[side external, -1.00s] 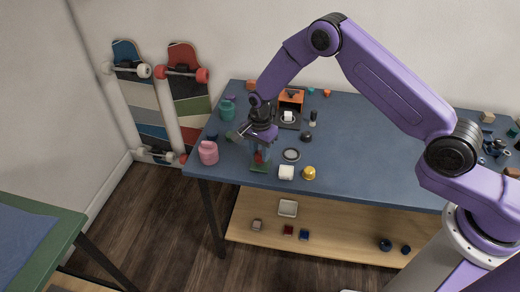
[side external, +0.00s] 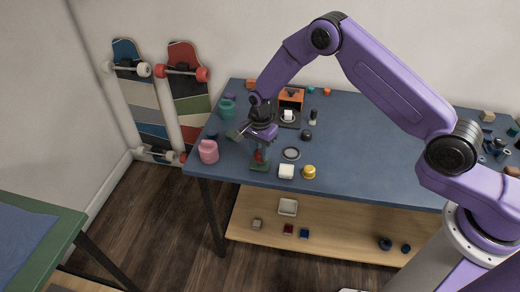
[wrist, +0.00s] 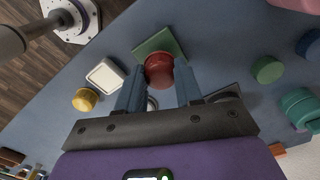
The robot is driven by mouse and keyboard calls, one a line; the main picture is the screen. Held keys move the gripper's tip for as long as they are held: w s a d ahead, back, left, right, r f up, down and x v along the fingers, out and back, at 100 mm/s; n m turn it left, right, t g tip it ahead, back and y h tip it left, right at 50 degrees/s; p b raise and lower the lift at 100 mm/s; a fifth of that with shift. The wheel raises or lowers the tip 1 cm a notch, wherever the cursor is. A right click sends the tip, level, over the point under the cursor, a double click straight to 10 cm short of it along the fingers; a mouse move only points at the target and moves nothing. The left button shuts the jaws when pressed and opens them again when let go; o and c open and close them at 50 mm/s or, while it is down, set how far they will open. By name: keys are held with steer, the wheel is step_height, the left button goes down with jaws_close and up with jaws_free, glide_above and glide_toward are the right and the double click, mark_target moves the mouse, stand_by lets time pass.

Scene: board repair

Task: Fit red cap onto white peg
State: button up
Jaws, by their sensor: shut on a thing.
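The red cap (wrist: 159,70) is between the two blue fingers of my gripper (wrist: 160,84) in the wrist view, and the fingers are shut on it. The cap is over a green square base (wrist: 155,42). In the side external view my gripper (side external: 259,153) points down near the table's front edge, with the red cap (side external: 258,156) just above the green base (side external: 259,166). The white peg cannot be made out; the cap and fingers cover the middle of the base. I cannot tell whether the cap touches a peg.
A white block (side external: 286,171) and a yellow cylinder (side external: 309,171) stand right of the base. A pink cup (side external: 208,151) stands to the left. A dark ring (side external: 291,154) lies behind the white block.

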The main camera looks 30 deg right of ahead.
mark_target(260, 152)
steer(key=shift+f, duration=0.55)
steer(key=o, duration=0.7)
steer(key=shift+r, duration=5.45)
steer(key=shift+r, duration=0.1)
